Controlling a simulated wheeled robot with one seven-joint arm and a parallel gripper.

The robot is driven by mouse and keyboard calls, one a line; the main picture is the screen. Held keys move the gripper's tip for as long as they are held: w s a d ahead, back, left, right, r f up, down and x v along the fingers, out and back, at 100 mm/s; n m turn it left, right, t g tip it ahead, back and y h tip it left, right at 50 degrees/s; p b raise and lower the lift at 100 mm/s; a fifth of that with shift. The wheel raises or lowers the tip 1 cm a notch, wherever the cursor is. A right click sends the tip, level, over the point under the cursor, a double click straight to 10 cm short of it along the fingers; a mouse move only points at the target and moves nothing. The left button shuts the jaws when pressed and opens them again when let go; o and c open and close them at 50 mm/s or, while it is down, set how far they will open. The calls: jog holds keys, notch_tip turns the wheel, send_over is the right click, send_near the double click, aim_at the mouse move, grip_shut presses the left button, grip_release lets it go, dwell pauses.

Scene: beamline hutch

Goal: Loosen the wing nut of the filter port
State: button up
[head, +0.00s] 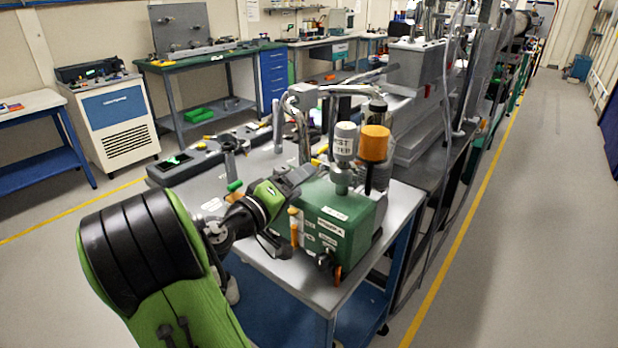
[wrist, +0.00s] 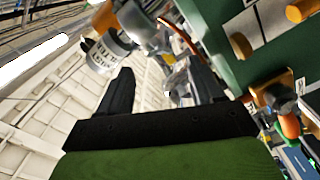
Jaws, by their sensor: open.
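The grey dust filter (head: 345,141) stands upright on a metal port fitting (head: 342,181) on top of the green pump box (head: 345,215). In the wrist view the labelled filter (wrist: 106,52) and its metal fitting (wrist: 143,22) are beyond the left finger. My gripper (head: 306,173) is at the box's upper left edge, near the port. Its two black fingers (wrist: 160,66) are apart with nothing clearly held. A small silver part (wrist: 178,88) shows between them, close to the right finger; I cannot tell whether it is the wing nut. The wing nut is not clear in the head view.
An orange-capped cylinder (head: 375,144) stands right beside the filter. Bent metal pipes (head: 300,98) rise behind the box. An orange handle (head: 294,226) is on its front. The cart top (head: 285,262) is bare in front. Beamline equipment (head: 415,110) stands behind right.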

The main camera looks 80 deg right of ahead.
aim_at(319, 169)
jog(key=x, duration=0.4)
jog(key=c, duration=1.1)
jog(key=n+p, duration=0.2)
jog(key=shift+w+r+n+p, duration=0.1)
jog(key=shift+r+n+p, duration=0.15)
jog(key=shift+n+p, duration=0.15)
jog(key=shift+f+n+p, duration=0.2)
jog(key=shift+n+p, duration=0.45)
jog(key=shift+n, duration=0.35)
jog(key=o, duration=1.1)
